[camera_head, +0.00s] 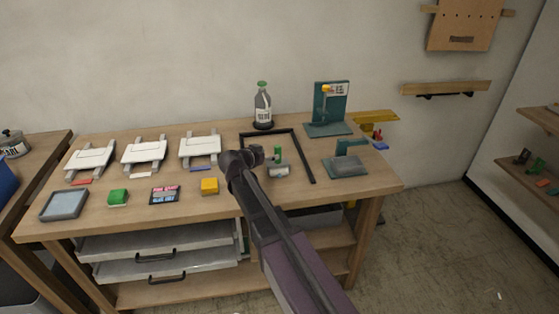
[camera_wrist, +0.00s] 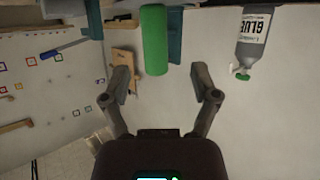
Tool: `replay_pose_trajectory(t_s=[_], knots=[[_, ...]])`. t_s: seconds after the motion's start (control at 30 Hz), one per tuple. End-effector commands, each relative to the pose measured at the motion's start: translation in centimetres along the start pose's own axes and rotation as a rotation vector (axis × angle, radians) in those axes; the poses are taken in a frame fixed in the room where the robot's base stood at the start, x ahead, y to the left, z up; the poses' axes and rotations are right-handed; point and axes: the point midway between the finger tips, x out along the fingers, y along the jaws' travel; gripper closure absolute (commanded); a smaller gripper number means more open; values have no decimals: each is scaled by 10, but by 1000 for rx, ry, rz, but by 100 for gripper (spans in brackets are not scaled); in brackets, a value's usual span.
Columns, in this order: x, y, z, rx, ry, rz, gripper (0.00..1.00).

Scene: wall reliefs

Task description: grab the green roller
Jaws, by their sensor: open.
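The green roller (camera_wrist: 154,40) shows in the wrist view as a long green cylinder, ahead of and roughly between the fingertips. My gripper (camera_wrist: 161,72) is open there, with a finger on each side and nothing held. In the head view, a small upright green piece (camera_head: 278,153), which looks like the roller, stands by the black frame on the workbench. My gripper (camera_head: 266,157) is just left of it. My arm hides part of the bench, and the exact gap to the roller is unclear.
On the workbench (camera_head: 230,203), a glue bottle (camera_head: 263,108) stands behind the black frame (camera_head: 302,155). Teal presses (camera_head: 328,128) stand to the right. A small grey-white item (camera_head: 279,171) is beside the roller.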

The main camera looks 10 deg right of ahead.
Motion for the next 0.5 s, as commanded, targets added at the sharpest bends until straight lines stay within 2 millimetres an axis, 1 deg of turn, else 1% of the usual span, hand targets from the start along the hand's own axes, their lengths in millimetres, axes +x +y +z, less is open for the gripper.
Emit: replay_pose_trajectory(t_s=[0.13, 0.23, 0.5], knots=[[2, 0, 0, 0, 0, 0, 22], [8, 1, 0, 0, 0, 0, 22], [38, 4, 0, 1, 0, 1, 22]])
